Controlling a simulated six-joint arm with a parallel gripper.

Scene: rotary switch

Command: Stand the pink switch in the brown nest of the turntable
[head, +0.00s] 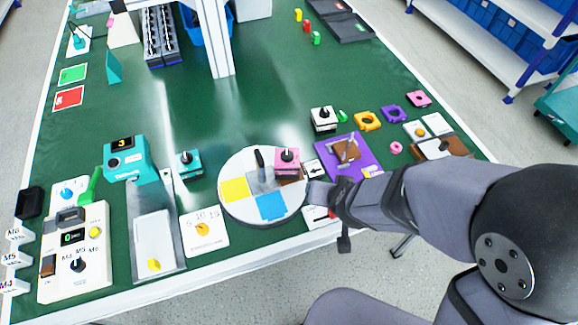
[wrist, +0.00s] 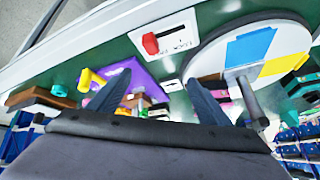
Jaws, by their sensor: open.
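The pink switch (head: 287,167) has a black knob on top and looks upright at the right side of the white turntable (head: 238,212). A brown patch, the nest (head: 291,181), shows just below and beside it; I cannot tell whether the switch is seated in it. My gripper (head: 316,190) is just right of the turntable, in front of the switch and apart from it. In the wrist view my gripper (wrist: 158,78) has its fingers spread with nothing held. A bit of pink (wrist: 216,85) shows beside the right finger, partly hidden.
The turntable has yellow (head: 234,190) and blue (head: 271,206) patches and a grey upright post (head: 261,162). A purple board (head: 331,145) stands behind my arm. A teal switch (head: 188,166) and a white switch (head: 323,119) stand nearby. The green table behind the turntable is mostly clear.

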